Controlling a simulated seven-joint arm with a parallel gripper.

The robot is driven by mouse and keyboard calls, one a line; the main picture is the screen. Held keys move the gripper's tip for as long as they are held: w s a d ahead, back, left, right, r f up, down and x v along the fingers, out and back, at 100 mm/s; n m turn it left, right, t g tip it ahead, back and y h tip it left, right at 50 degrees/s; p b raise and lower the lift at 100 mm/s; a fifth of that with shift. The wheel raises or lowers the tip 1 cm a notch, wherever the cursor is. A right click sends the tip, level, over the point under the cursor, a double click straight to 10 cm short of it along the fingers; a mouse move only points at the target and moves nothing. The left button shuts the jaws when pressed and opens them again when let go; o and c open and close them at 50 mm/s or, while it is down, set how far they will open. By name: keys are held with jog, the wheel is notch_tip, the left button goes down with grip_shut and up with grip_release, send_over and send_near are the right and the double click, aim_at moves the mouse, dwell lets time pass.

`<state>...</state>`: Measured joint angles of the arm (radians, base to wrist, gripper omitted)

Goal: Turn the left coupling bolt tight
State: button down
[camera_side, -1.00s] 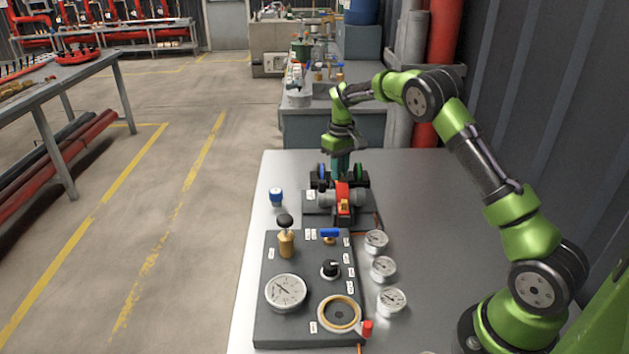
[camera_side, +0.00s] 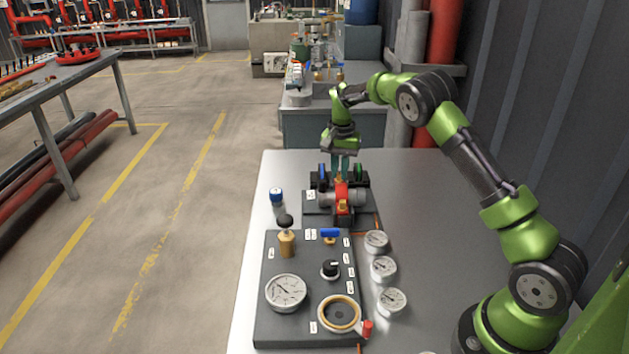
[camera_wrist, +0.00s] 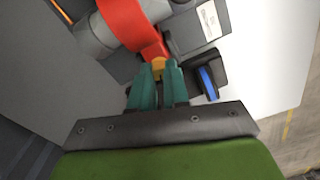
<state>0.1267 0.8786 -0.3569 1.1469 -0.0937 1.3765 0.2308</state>
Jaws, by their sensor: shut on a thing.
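A red coupling clamp (camera_side: 342,194) sits around a grey pipe on a dark plate in the middle of the table. It also shows at the top of the wrist view (camera_wrist: 126,20). My gripper (camera_side: 340,177) points down at the far side of the clamp. In the wrist view its two teal fingers (camera_wrist: 159,72) are closed on a brass-coloured coupling bolt (camera_wrist: 158,64) at the clamp's red lug. The fingers cover most of this bolt. Another brass-coloured piece (camera_side: 342,208) shows on the clamp's near side.
Black holders with a blue ring (camera_side: 322,172) and a green ring (camera_side: 360,171) stand close beside my fingers. The gauge panel (camera_side: 265,328) and several loose gauges lie nearer. A blue-capped bottle (camera_side: 276,195) stands at left.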

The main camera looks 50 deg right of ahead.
aim_at(339, 173)
jog(key=m, duration=0.7)
dwell(0.5)
jog(key=c, duration=1.4)
grip_release()
jog(key=shift+r, duration=0.1)
notch_tip(339, 173, up, 17)
jog(key=shift+f, duration=0.15)
